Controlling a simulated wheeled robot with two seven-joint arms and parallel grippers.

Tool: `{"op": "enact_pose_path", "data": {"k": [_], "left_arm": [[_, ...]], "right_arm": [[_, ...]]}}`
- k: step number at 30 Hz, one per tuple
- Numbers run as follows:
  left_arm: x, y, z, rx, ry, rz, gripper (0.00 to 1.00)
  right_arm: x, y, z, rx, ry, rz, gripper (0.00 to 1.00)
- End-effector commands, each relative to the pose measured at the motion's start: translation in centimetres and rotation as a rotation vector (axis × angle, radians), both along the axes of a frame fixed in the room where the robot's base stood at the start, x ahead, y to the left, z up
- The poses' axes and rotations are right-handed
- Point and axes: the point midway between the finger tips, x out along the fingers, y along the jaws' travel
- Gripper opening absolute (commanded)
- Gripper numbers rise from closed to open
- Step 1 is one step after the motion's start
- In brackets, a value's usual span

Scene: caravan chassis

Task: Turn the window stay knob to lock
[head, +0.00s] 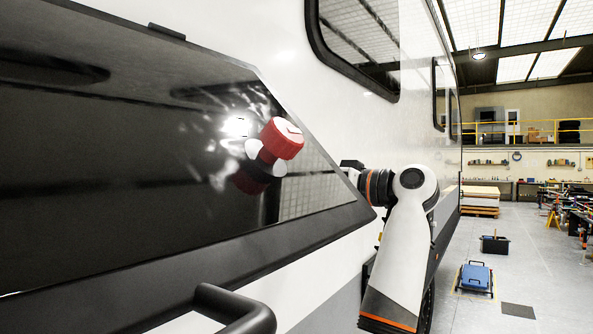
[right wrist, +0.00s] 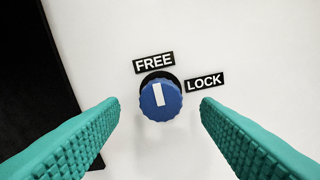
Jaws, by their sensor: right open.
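The blue ribbed knob (right wrist: 160,98) sits on a white wall in the right wrist view. Its white mark points up and slightly left, toward the FREE label (right wrist: 153,63). The LOCK label (right wrist: 205,80) is to its upper right. My right gripper (right wrist: 159,102) is open, with a teal padded finger on each side of the knob and a visible gap to both in the picture. I cannot tell the depth between them. In the head view my right arm reaches in by the caravan's side; its fingers and the blue knob are hidden there. My left gripper is not in view.
A dark window panel (head: 120,180) slants across the left of the head view. A red knob (head: 282,138) sticks out from it.

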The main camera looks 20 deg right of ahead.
Motion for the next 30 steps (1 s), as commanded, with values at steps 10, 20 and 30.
{"op": "enact_pose_path", "data": {"k": [10,20,30], "left_arm": [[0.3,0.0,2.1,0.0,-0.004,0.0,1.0],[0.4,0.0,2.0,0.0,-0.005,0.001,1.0],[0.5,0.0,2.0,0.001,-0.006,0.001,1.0]], "right_arm": [[2.8,2.1,0.0,0.001,0.001,-0.001,0.57],[2.8,2.2,-0.1,0.0,0.0,-0.001,0.47],[2.8,2.1,-0.1,0.002,0.002,-0.002,0.13]]}}
